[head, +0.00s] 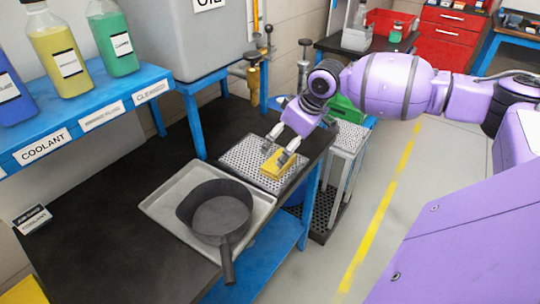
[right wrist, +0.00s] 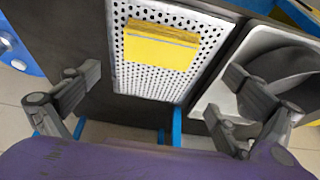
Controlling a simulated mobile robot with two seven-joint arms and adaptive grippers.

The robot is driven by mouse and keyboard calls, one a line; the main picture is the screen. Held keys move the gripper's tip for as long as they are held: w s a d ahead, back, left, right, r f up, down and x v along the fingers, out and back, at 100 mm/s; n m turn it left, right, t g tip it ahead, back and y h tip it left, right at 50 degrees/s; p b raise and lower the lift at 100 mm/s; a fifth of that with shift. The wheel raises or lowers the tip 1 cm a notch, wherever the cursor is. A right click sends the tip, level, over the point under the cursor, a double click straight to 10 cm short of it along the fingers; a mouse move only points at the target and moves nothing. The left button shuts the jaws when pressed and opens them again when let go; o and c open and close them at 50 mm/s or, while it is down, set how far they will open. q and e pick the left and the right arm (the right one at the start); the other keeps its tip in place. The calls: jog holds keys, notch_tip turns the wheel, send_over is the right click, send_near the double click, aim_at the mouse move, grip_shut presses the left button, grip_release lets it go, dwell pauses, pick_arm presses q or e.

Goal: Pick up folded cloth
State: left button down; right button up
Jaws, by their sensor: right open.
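A yellow folded cloth (head: 279,165) lies on a perforated metal tray (head: 240,155) at the right end of the dark bench. In the right wrist view the cloth (right wrist: 160,52) is a flat yellow block with a fold line near its far edge. My right gripper (head: 276,153) is open, its fingers pointing down over the cloth in the head view. In the right wrist view its fingers (right wrist: 164,72) are spread wide, with the cloth ahead between them and nothing gripped. I cannot tell the exact gap to the cloth. My left gripper is not in view.
A dark pan (head: 213,212) stands in a grey tray (head: 160,205) left of the perforated tray, its handle toward the bench edge. Several bottles stand on a blue shelf (head: 100,118) at left. A grey tank (head: 190,40) stands behind. A yellow floor line (head: 375,210) runs at right.

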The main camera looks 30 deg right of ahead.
aim_at(278, 158)
jog(key=x, duration=0.3)
jog(key=shift+f, duration=0.3)
jog(key=x, duration=0.3)
jog(key=shift+w+f, duration=0.35)
jog(key=shift+f, duration=0.05)
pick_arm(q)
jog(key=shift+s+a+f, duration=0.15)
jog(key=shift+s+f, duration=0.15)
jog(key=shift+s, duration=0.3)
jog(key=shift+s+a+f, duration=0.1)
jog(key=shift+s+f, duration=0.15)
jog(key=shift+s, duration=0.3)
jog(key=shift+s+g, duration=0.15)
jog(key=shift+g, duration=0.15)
pick_arm(e)
jog(key=c, duration=0.9)
